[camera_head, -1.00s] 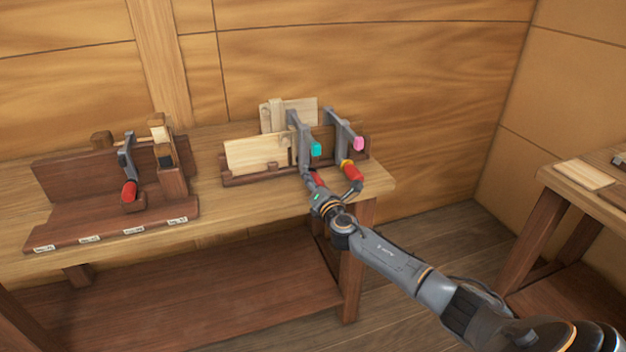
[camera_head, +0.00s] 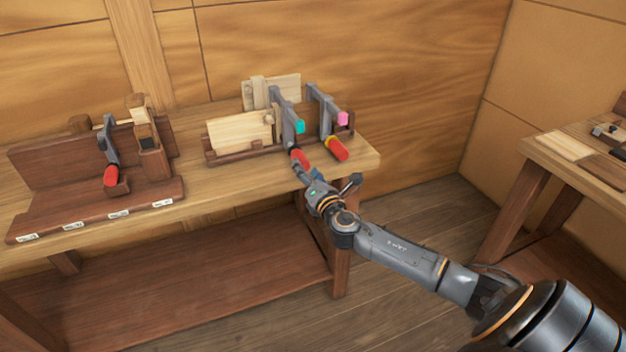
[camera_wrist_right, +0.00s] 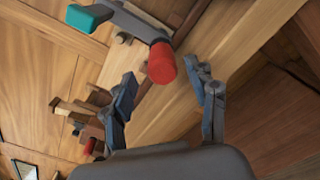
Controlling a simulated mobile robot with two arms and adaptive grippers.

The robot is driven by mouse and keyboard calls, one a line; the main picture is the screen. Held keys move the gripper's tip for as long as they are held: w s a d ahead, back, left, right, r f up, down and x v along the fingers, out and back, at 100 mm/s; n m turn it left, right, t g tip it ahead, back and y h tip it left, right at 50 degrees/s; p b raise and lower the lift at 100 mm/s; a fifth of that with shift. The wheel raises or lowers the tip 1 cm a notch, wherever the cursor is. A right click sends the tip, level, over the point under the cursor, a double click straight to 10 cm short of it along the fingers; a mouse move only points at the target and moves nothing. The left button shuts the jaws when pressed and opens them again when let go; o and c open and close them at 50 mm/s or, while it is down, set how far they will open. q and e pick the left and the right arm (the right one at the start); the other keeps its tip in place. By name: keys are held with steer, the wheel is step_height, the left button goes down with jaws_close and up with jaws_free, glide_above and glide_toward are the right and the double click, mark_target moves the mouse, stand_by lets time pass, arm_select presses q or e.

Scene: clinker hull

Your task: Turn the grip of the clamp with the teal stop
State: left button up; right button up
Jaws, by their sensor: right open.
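The clamp with the teal stop (camera_head: 299,127) stands at the right end of the bench. Its grey bar is upright and its red grip (camera_head: 299,157) points toward me. My right gripper (camera_head: 309,174) is open and empty just in front of the grip's near end. In the right wrist view, the red grip's round end (camera_wrist_right: 161,64) sits between and slightly beyond the two spread fingertips of the right gripper (camera_wrist_right: 160,76), with gaps visible on both sides. The teal stop (camera_wrist_right: 84,18) is at upper left there. My left gripper is not in view.
A second clamp with a pink stop (camera_head: 343,118) and red grip (camera_head: 337,149) stands close on the right. Pale boards (camera_head: 240,132) stand behind. A dark wooden rack (camera_head: 95,208) with another clamp is at left. Another table (camera_head: 540,145) is at right.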

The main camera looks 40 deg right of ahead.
mark_target(296, 154)
steer(key=shift+v, duration=2.2)
steer(key=w+d+m, duration=0.1)
steer(key=w+m, duration=0.3)
steer(key=m, duration=0.5)
steer(key=w+d+m, duration=0.1)
steer(key=w+m, duration=0.3)
steer(key=m, duration=0.5)
steer(key=w+d+m+b, duration=0.1)
steer(key=w+m, duration=0.4)
steer(key=m, duration=0.4)
steer(key=shift+d+f, duration=0.1)
steer(key=shift+f, duration=0.1)
steer(key=shift+s, duration=0.1)
